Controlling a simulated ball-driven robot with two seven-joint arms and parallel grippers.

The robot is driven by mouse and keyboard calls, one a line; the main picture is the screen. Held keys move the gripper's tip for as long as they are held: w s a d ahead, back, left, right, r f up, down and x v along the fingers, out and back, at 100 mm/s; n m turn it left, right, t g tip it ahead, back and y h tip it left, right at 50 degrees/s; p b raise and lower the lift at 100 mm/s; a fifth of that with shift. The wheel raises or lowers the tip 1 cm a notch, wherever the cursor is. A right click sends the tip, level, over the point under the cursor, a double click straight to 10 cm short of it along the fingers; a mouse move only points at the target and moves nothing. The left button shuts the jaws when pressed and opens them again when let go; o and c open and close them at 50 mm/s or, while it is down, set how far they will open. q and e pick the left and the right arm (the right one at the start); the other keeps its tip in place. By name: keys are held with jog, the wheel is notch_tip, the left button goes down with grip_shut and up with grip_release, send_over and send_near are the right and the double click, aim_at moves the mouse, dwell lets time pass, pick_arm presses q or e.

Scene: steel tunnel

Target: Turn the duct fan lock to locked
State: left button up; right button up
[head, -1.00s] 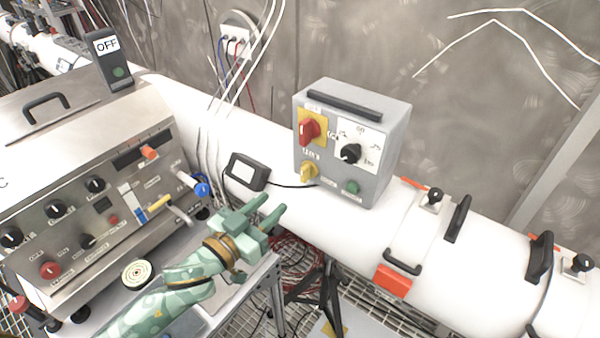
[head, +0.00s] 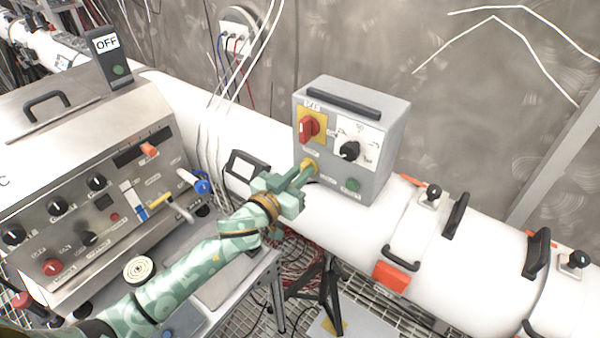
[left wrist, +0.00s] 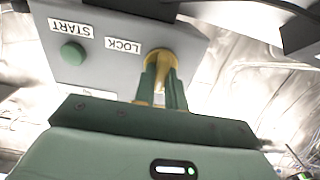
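The grey fan control box (head: 378,180) stands on the white duct. Its yellow lock knob (head: 309,166) is at the lower left of the front face, partly hidden by my left gripper (head: 303,175). In the left wrist view the knob (left wrist: 160,58) shows beside the upside-down LOCK label (left wrist: 122,46). The two green fingers (left wrist: 164,82) lie close together on either side of the knob's grip and look shut on it. The knob's exact angle is hard to read. My right gripper is not in view.
The box also has a red switch (head: 309,127), a black dial (head: 349,150) and a green START button (head: 352,185). A steel control panel (head: 80,205) fills the left side.

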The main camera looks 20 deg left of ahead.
pick_arm(q)
grip_shut()
jog(key=shift+s+d+f+m+p, duration=0.15)
jog(key=shift+m+p, duration=0.45)
jog(key=shift+m, duration=3.9)
jog(key=shift+w+d+f+m+p, duration=0.1)
jog(key=shift+m+p, duration=0.45)
jog(key=shift+m, duration=3.95)
jog(key=o, duration=0.7)
grip_release()
jog(key=shift+o, duration=0.2)
jog(key=shift+s+a, duration=0.1)
